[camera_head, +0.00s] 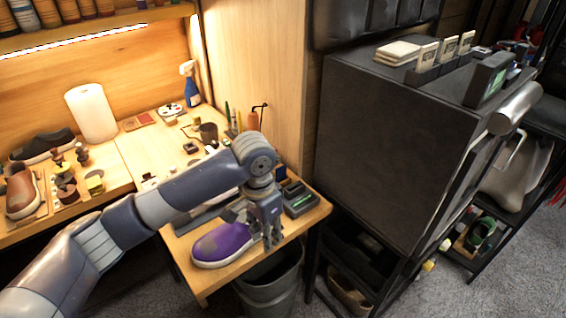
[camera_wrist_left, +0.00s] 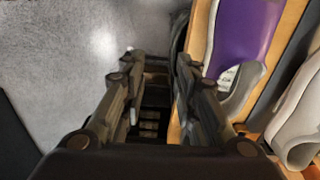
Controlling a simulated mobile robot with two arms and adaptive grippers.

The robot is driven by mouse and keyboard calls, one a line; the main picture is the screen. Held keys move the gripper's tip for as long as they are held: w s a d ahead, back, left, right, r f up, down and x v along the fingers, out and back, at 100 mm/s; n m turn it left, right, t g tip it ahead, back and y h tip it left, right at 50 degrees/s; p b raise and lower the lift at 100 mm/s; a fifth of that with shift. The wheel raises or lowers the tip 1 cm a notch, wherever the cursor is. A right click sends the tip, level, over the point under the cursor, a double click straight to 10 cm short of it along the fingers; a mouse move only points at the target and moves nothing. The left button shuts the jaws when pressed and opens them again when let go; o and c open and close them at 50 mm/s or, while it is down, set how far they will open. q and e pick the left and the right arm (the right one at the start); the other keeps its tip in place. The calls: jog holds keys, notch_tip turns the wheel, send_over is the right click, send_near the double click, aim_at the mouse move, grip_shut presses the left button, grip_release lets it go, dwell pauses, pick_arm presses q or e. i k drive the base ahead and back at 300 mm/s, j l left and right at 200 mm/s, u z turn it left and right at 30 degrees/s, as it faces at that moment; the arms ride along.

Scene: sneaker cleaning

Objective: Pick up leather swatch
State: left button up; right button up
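I cannot pick out the leather swatch for certain; a flat reddish-brown piece (camera_head: 138,121) lies on the back of the workbench and may be it. My left gripper (camera_head: 270,238) points down at the bench's front right edge, beside the purple sneaker (camera_head: 224,243). In the left wrist view the fingers of my left gripper (camera_wrist_left: 157,62) are apart with nothing held between them. The purple sneaker (camera_wrist_left: 246,35) is to their right there. My right gripper is in neither view.
A dark bin (camera_head: 270,285) stands below the bench edge. A large black cabinet (camera_head: 390,150) is to the right, with a pale stack (camera_head: 398,52) on top. A brown shoe (camera_head: 20,190), a white roll (camera_head: 91,113) and a spray bottle (camera_head: 190,88) stand on the workbench (camera_head: 125,160). Grey floor lies in front.

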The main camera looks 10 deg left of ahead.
aim_at(281, 172)
jog(key=i, duration=1.1)
